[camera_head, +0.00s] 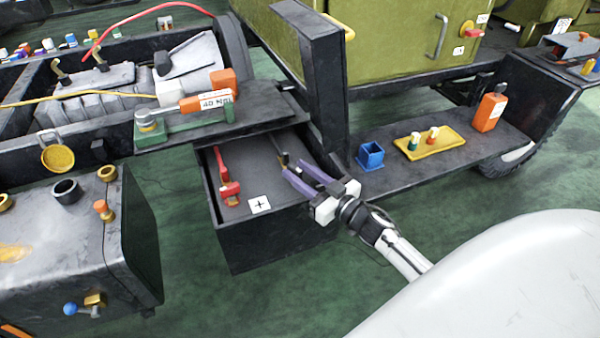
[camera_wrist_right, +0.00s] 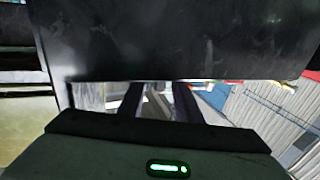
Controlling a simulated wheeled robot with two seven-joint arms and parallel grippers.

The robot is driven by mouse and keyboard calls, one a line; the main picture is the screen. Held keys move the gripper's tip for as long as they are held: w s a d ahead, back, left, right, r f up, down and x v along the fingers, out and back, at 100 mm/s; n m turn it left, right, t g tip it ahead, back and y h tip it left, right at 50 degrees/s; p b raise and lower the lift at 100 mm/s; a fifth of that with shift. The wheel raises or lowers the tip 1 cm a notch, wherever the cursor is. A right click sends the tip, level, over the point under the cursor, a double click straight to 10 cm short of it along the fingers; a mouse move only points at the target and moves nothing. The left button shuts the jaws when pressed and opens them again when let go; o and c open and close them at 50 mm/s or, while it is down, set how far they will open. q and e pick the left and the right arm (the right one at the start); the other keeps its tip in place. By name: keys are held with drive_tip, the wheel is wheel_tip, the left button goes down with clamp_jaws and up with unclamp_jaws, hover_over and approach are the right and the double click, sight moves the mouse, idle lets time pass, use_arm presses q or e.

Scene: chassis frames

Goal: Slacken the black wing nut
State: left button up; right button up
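My right gripper (camera_head: 292,166) reaches from the lower right into an open black box (camera_head: 275,240). Its two purple fingers are apart, with a gap between them. In the wrist view, the fingers (camera_wrist_right: 160,100) also stand apart, and a dark panel hides their tips. A small black fitting (camera_head: 283,157) sits just beyond the fingertips, at the box's back right; contact cannot be told. It is too small and dark for me to make out a wing nut on it. A red clamp-like fitting (camera_head: 229,188) lies at the box's left. My left gripper is out of view.
A black upright post (camera_head: 318,80) stands just behind the gripper. Green floor is clear in front.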

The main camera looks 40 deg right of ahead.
drive_tip(key=s+d+p, duration=0.1)
drive_tip(key=s, duration=0.9)
drive_tip(key=shift+d, duration=0.15)
drive_tip(key=shift+s, duration=0.1)
